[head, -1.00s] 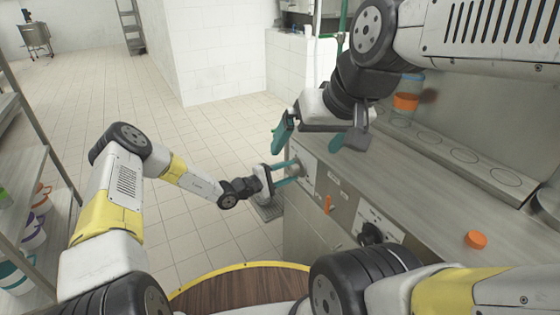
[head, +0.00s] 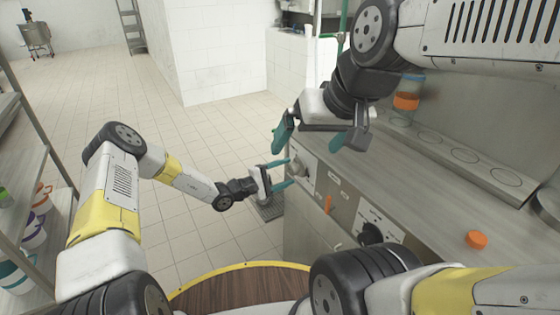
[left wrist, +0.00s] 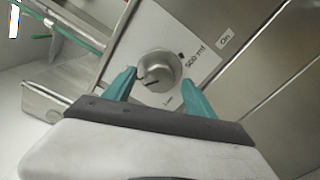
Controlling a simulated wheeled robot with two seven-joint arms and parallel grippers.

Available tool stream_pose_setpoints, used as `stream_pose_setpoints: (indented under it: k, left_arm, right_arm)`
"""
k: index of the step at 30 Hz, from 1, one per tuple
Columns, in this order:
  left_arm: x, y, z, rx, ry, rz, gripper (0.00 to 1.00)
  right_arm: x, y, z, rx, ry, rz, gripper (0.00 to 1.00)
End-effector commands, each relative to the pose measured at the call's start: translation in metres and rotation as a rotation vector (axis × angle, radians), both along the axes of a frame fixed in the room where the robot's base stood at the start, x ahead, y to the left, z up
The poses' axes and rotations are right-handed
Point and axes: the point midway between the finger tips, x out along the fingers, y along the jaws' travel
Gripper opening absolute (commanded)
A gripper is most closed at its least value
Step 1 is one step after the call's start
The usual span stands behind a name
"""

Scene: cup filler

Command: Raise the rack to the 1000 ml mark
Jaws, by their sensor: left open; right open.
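The knob also shows in the head view (head: 297,170) on the counter's front. My left gripper (head: 290,172) is open in front of the knob; in the left wrist view its teal fingers (left wrist: 160,82) appear on either side of the knob, and it holds nothing. My right gripper (head: 305,148) is open and empty above the counter's near left corner. I cannot pick out a rack or a 1000 ml mark.
The steel counter (head: 425,155) has round outlines along its back. An orange cup (head: 407,102) stands at the rear, and an orange lid-like piece (head: 477,239) lies at the right. An orange switch (head: 328,204) and a black knob (head: 371,233) are on the front.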

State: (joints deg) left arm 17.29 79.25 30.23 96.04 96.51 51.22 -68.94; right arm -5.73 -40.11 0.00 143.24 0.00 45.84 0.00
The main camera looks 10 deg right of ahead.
Motion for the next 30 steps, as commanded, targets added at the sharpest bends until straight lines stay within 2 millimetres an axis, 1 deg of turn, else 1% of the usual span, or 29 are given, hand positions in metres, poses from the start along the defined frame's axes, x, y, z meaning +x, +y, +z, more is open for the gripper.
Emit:
stream_pose_setpoints:
  k: [1,3,6,10,15,23,26,29,30]
  left_arm:
    - [-0.003,0.01,0.0,0.002,0.001,0.002,0.64]
    - [-0.007,0.022,0.0,0.003,0.0,0.002,0.64]
    - [-0.013,0.037,0.0,0.001,0.0,0.002,0.64]
    - [-0.018,0.052,0.0,0.002,0.0,0.001,0.64]
    - [-0.022,0.059,0.0,0.002,0.0,-0.001,0.64]
    - [-0.022,0.059,0.0,0.003,-0.001,-0.003,0.64]
    - [-0.024,0.059,0.01,0.019,-0.016,-0.028,0.64]
    - [-0.034,0.06,0.032,0.066,-0.052,-0.096,0.64]
    - [-0.04,0.061,0.043,0.096,-0.071,-0.133,0.64]
  right_arm:
    - [0.0,0.0,0.0,0.0,0.0,0.0,0.98]
    - [0.0,0.0,0.0,0.0,0.0,0.0,0.98]
    - [0.0,0.0,0.0,0.0,0.0,0.0,0.98]
    - [0.0,0.0,0.0,0.0,0.0,0.0,0.98]
    - [0.0,0.0,0.0,0.0,0.0,0.0,0.98]
    - [0.0,0.0,0.0,0.0,0.0,0.0,0.98]
    - [0.0,0.0,0.0,0.0,0.0,0.0,0.98]
    - [0.0,0.0,0.0,0.0,0.0,0.0,0.98]
    - [0.0,0.0,0.0,0.0,0.0,0.0,0.98]
